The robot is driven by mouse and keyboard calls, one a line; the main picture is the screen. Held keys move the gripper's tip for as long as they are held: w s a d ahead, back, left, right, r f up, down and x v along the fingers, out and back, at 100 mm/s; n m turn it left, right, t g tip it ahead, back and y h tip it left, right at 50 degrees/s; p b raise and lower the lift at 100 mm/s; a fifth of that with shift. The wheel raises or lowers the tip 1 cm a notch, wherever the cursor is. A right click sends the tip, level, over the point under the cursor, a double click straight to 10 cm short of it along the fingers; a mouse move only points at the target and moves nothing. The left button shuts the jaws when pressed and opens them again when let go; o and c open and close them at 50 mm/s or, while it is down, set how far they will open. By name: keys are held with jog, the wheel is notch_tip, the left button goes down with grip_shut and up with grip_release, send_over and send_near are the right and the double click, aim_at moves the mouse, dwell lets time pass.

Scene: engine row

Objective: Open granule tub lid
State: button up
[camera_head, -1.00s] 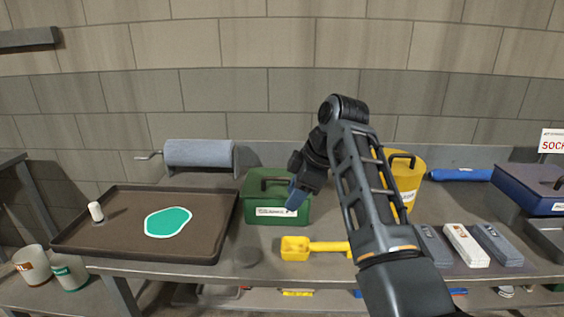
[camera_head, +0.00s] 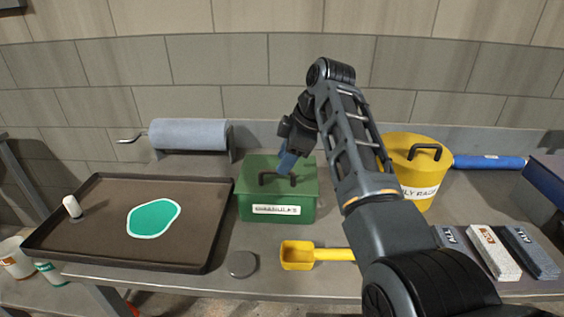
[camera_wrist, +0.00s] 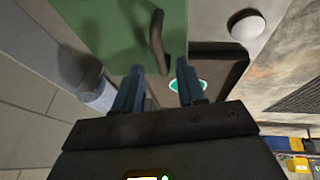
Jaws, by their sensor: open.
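The granule tub is a green box (camera_head: 277,203) with a white label on its front, standing on the bench in the middle of the head view. Its green lid (camera_head: 262,165) is on, with a dark bar handle (camera_head: 277,180) on top. In the wrist view the lid (camera_wrist: 105,35) fills the upper left and the handle (camera_wrist: 158,42) shows just beyond the fingers. My gripper (camera_head: 287,165) is over the lid at the handle, fingers pointing down. In the wrist view my gripper (camera_wrist: 160,75) is open with nothing between the fingers. Whether a finger touches the handle I cannot tell.
A dark tray (camera_head: 105,240) with a teal puddle (camera_head: 153,218) lies to the left. A yellow scoop (camera_head: 298,255) and a grey disc (camera_head: 241,264) lie in front. A yellow bin (camera_head: 418,160) stands to the right behind my arm. A blue-grey roll (camera_head: 188,134) is behind.

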jog(key=shift+x, duration=1.3)
jog(key=shift+c, duration=0.4)
grip_shut()
